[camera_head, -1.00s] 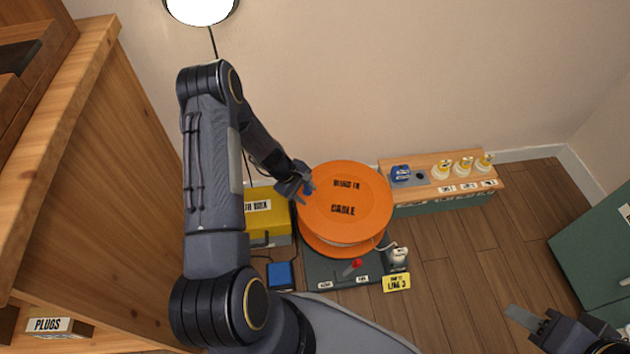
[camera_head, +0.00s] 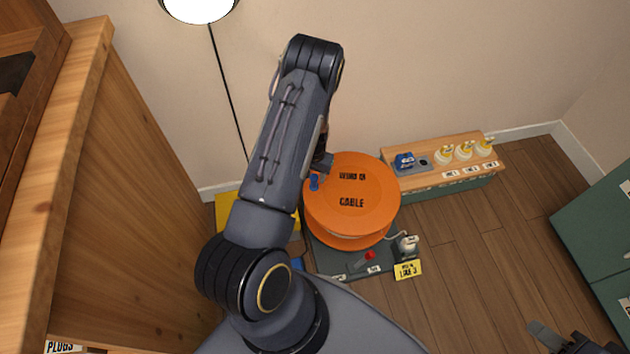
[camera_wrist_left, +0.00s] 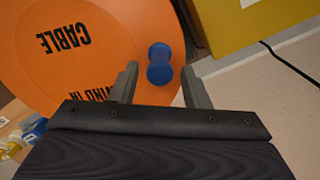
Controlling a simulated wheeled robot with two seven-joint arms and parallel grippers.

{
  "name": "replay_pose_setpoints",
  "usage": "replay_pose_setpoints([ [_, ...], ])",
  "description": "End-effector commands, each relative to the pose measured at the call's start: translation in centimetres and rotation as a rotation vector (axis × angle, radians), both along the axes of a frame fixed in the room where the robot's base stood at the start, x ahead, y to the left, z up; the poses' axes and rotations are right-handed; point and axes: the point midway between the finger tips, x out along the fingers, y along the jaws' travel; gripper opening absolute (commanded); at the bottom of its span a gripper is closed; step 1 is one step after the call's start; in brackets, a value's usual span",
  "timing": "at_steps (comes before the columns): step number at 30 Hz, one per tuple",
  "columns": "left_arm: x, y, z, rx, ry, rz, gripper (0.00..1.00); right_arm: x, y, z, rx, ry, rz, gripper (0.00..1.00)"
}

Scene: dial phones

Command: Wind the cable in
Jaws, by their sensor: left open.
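The orange cable reel (camera_head: 372,215) lies flat on a dark base, its top marked CABLE. A blue crank knob (camera_head: 314,182) stands near the left edge of its top. In the left wrist view the knob (camera_wrist_left: 159,64) shows between and just beyond the fingertips of my left gripper (camera_wrist_left: 158,80). My left gripper (camera_head: 322,163) is open at the reel's left edge, partly hidden by my forearm. Whether a finger touches the knob I cannot tell. My right gripper (camera_head: 548,335) is at the lower right, cut off by the frame, away from the reel.
A yellow box (camera_head: 229,210) stands left of the reel, partly behind my arm. A red lever (camera_head: 370,255) and a white plug (camera_head: 408,243) are at the base's front.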

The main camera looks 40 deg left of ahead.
Motion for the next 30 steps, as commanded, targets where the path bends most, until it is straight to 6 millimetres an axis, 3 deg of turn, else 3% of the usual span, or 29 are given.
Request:
replay_pose_setpoints([
  [1,0.0,0.0,-1.2,-0.001,0.002,0.001,0.42,0.0,0.0,-0.7,0.000,0.000,0.000,0.39],
  [6,0.0,0.0,-3.0,-0.001,0.000,0.003,0.42,0.0,0.0,-1.3,0.000,0.000,0.000,0.39],
  [17,0.0,0.0,-3.3,-0.001,-0.001,0.003,0.42,0.0,0.0,-1.3,0.000,0.000,0.000,0.39],
  [26,0.0,0.0,-3.3,-0.002,-0.002,0.004,0.03,0.0,0.0,-1.3,0.000,0.000,0.000,0.39],
  [30,0.0,0.0,-3.3,-0.002,-0.002,0.004,0.00,0.0,0.0,-1.3,0.000,0.000,0.000,0.39],
])
